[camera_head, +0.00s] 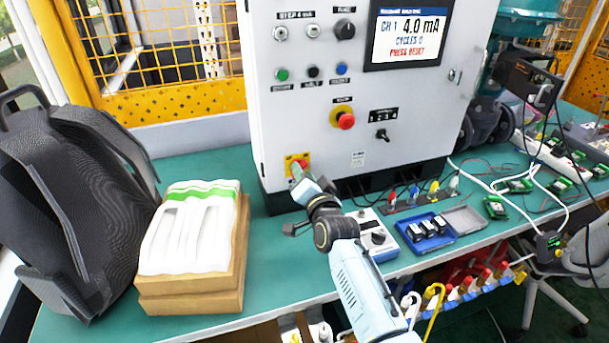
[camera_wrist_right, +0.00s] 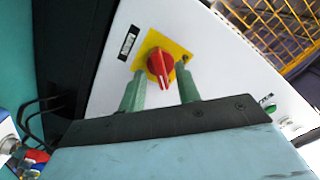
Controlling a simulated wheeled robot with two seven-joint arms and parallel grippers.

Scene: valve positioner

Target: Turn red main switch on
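The red main switch (camera_wrist_right: 160,63) is a round red knob with a white mark on a yellow square plate (camera_wrist_right: 176,45), low on the front of the white control cabinet (camera_head: 357,115). In the head view the switch plate (camera_head: 291,158) shows at the cabinet's lower left, with the knob partly hidden by my right gripper (camera_head: 300,171). Contact cannot be told. My left gripper is not in view.
A stack of boxes with white packs (camera_head: 190,240) and a dark backpack (camera_head: 65,190) stand on the left. A grey box with a knob (camera_head: 372,238) and a blue tray (camera_head: 426,233) lie by my right arm. An emergency stop (camera_head: 345,120) sits higher on the cabinet.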

